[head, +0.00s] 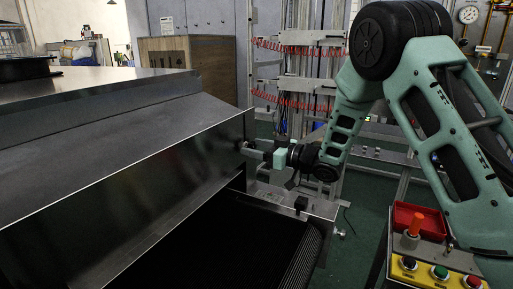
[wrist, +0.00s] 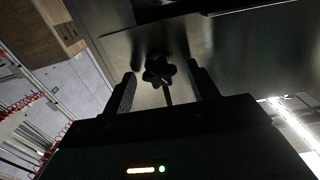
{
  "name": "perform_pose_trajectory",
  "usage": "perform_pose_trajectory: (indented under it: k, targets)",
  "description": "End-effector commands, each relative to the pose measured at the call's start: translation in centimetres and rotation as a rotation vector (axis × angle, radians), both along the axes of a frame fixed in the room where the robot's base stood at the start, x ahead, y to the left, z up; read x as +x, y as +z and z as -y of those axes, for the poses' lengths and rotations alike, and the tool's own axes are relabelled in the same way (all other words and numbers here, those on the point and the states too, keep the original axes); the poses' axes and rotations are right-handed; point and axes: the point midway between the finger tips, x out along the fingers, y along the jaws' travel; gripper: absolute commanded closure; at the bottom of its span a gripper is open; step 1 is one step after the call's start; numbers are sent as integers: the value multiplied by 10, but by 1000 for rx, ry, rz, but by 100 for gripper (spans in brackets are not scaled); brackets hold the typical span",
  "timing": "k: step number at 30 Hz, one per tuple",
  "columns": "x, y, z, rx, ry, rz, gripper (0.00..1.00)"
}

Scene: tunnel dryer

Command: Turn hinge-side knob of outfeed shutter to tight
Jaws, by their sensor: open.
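A dark, lobed star knob (wrist: 158,70) shows in the wrist view, on a dull metal plate. My gripper (wrist: 162,84) is open, with one finger on each side of the knob and a visible gap to both. A thin dark rod shows just below the knob. In the head view my gripper (head: 250,151) reaches left to the right end of the long metal panel of the dryer's outfeed shutter (head: 130,200). The knob is small and mostly hidden there, and its turned position cannot be told.
A dark conveyor belt (head: 215,240) runs below the shutter. A yellow button box (head: 435,274) and a red tray (head: 418,222) stand at the lower right. A wooden crate (head: 188,62) and a rack with red coiled hoses (head: 300,50) stand behind. Green floor lies between.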

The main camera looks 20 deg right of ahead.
Motion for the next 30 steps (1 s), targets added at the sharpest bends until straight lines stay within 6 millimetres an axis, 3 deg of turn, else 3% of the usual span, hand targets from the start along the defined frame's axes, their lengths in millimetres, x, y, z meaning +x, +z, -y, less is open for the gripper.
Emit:
perform_pose_trajectory:
  k: [8, 12, 13, 30]
  targets:
    - [1, 0, -1, 0, 0, 0, 44]
    - [1, 0, -1, 0, 0, 0, 83]
    - [1, 0, -1, 0, 0, 0, 85]
    - [1, 2, 1, 120, -2, -121, 85]
